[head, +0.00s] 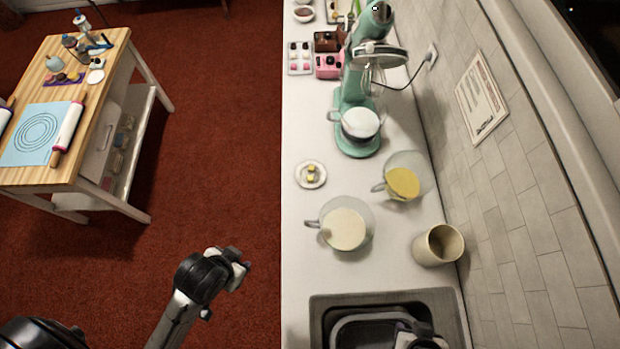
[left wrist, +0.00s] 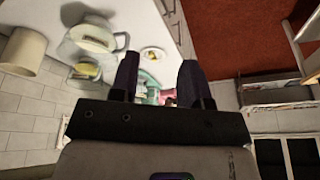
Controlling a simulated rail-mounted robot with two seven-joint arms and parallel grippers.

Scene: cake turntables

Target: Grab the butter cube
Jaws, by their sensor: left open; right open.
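Small yellow butter cubes (head: 311,169) sit on a small white plate (head: 299,181) on the counter, left of the bowls. The plate also shows in the left wrist view (left wrist: 145,58), with a small yellow patch on it. My left gripper (left wrist: 158,62) is open and empty in its wrist view, its dark fingers apart and away from the plate. In the head view my left arm is over the red floor, and its fingertips cannot be made out. My right gripper (head: 424,337) is low over the sink, partly cut off by the bottom edge, away from the butter.
A bowl of pale mix (head: 344,228), a bowl of yellow mix (head: 403,183) and a beige cup (head: 438,245) stand near the plate. A green stand mixer (head: 353,92) is behind. The sink (head: 322,306) is in front. Counter left of the plate is clear.

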